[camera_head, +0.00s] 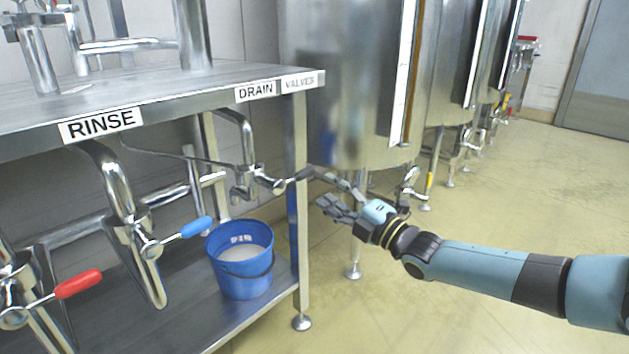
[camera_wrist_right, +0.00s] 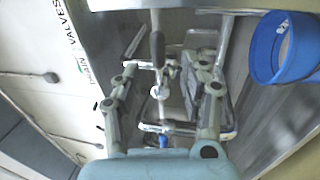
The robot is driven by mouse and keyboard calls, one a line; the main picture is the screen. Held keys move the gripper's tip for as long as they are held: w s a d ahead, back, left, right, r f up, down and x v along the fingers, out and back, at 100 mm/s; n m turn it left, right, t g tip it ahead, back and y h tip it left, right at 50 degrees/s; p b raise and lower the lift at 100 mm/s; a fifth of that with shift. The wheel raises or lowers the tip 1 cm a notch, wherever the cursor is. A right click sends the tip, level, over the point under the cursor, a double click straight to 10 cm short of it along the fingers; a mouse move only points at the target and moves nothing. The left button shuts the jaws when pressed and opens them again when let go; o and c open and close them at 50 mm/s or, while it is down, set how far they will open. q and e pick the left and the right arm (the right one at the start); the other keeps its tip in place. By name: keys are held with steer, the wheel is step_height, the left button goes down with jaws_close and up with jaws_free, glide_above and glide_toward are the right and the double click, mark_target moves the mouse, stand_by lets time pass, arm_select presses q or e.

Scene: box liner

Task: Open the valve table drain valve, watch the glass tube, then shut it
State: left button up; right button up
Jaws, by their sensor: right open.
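The drain valve (camera_head: 246,181) hangs on a bent steel pipe under the table edge marked DRAIN. Its dark-gripped lever (camera_head: 303,174) sticks out to the right. My right gripper (camera_head: 321,186) is open just right of the lever's end. In the right wrist view the dark lever (camera_wrist_right: 157,47) shows between the two spread fingers (camera_wrist_right: 162,75); I cannot tell whether either touches it. An upright glass tube (camera_head: 414,75) with a brownish content runs beside a white strip on the nearest tank. My left gripper is not in view.
A blue bucket (camera_head: 242,280) with pale liquid stands on the lower shelf below the drain valve. A blue-handled valve (camera_head: 180,235) and a red-handled valve (camera_head: 78,284) are to the left. The table leg (camera_head: 300,220) stands close to my right gripper. The floor at right is clear.

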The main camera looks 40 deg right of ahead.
steer(key=v, duration=0.4)
steer(key=shift+s, duration=0.1)
stand_by(0.4)
steer(key=s+a+f+m+g+h, duration=0.1)
steer(key=s+a+f+m+g, duration=0.35)
steer(key=s+f, duration=0.55)
steer(key=s+a+f+m+g, duration=0.4)
steer(key=s+f+g, duration=0.3)
steer(key=f, duration=0.5)
steer(key=s+a+f+m+g+h, duration=0.1)
steer(key=s+a+f+m+g, duration=0.3)
steer(key=s+f, duration=0.7)
arm_select(q)
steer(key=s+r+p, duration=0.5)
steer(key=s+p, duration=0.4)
steer(key=p, duration=0.4)
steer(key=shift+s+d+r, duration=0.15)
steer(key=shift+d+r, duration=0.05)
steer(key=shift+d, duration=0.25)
arm_select(e)
steer(key=s+r+m+g, duration=0.1)
steer(key=s+m+g, duration=0.1)
steer(key=s, duration=0.7)
steer(key=s+a+r+m+g, duration=0.1)
steer(key=s+m+g, duration=0.1)
steer(key=s, duration=0.7)
steer(key=shift+s+a+r+m, duration=0.3)
steer(key=shift+s+r+m, duration=0.1)
steer(key=shift+m, duration=0.45)
